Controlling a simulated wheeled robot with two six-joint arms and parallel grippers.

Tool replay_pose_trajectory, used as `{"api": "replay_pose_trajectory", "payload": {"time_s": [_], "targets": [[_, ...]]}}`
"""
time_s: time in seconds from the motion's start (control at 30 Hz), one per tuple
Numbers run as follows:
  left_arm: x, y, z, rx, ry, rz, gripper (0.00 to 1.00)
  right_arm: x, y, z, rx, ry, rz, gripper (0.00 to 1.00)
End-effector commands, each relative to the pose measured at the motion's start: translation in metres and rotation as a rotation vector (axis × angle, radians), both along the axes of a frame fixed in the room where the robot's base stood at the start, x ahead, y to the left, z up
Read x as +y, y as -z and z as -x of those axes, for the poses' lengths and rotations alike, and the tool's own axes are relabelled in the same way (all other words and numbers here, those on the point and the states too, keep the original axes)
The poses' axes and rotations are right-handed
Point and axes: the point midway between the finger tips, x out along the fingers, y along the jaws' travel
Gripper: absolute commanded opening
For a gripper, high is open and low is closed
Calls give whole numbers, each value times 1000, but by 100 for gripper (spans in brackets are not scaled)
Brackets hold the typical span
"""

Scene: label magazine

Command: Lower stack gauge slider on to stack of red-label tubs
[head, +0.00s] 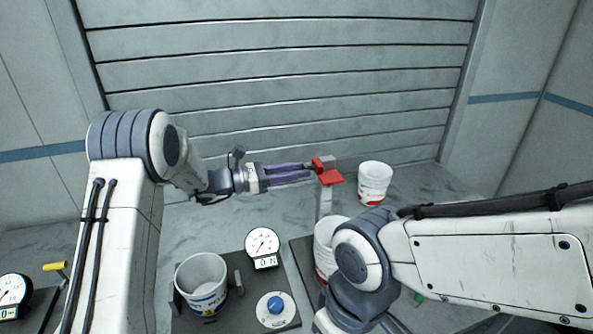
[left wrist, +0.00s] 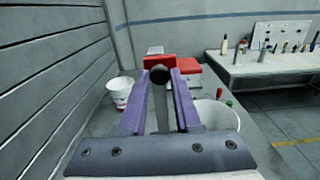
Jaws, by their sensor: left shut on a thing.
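The red stack gauge slider (head: 332,178) sits high on a grey upright post (head: 325,203), its flat red plate facing right. My left gripper (head: 309,168) comes in from the left, shut on the slider's dark round knob (left wrist: 160,74). In the left wrist view the red slider (left wrist: 188,66) shows just beyond the purple fingers. The stack of red-label tubs (head: 323,257) stands below the slider, partly hidden by my right arm; a gap shows between slider and tub rim. In the left wrist view a white tub (left wrist: 212,112) shows right of the fingers. My right gripper is out of sight.
Another red-label tub (head: 374,184) stands on the counter behind, right of the slider. At the front left are a blue-label tub (head: 202,284), a dial gauge (head: 263,245) and a blue knob (head: 275,304). My right forearm covers the right foreground.

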Motion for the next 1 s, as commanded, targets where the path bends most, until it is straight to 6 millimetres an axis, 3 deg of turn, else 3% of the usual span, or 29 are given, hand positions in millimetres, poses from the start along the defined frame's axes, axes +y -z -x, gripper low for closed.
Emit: {"api": "replay_pose_trajectory", "payload": {"time_s": [0.6,0.97,1.0], "targets": [[0,124,0,2,1,0,0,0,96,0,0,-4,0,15],[0,127,0,3,1,-1,0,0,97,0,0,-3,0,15],[0,127,1,3,1,-1,35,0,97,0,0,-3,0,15]]}}
